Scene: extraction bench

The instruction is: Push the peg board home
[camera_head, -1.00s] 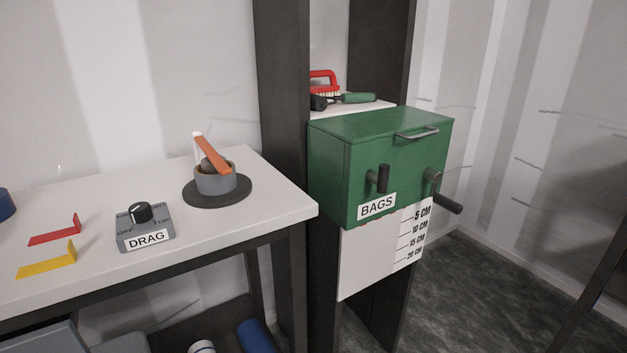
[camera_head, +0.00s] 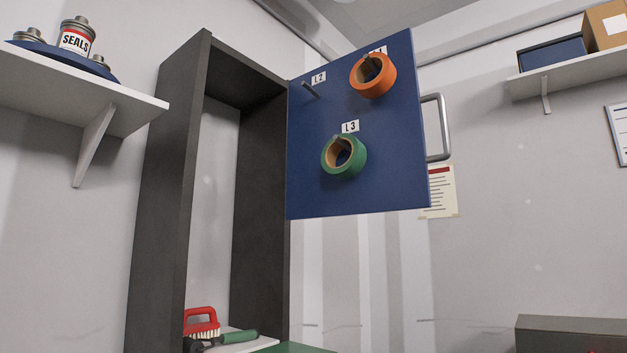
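The blue peg board (camera_head: 390,170) is in the upper middle of the head view. It stands swung out from the right post of a dark frame (camera_head: 160,200), with its pegged face towards me. A grey handle (camera_head: 442,128) is on its right edge. An orange ring (camera_head: 373,76) hangs on the upper right peg. A green ring (camera_head: 344,157) hangs on the peg labelled L3. The peg at L2 (camera_head: 311,90) is bare. Neither of my grippers is in view.
A shelf (camera_head: 90,88) with cans labelled SEALS (camera_head: 76,40) juts out at the upper left. Another shelf (camera_head: 575,72) with boxes is at the upper right. A red brush (camera_head: 201,323) lies low inside the frame. A grey box top (camera_head: 570,335) shows at lower right.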

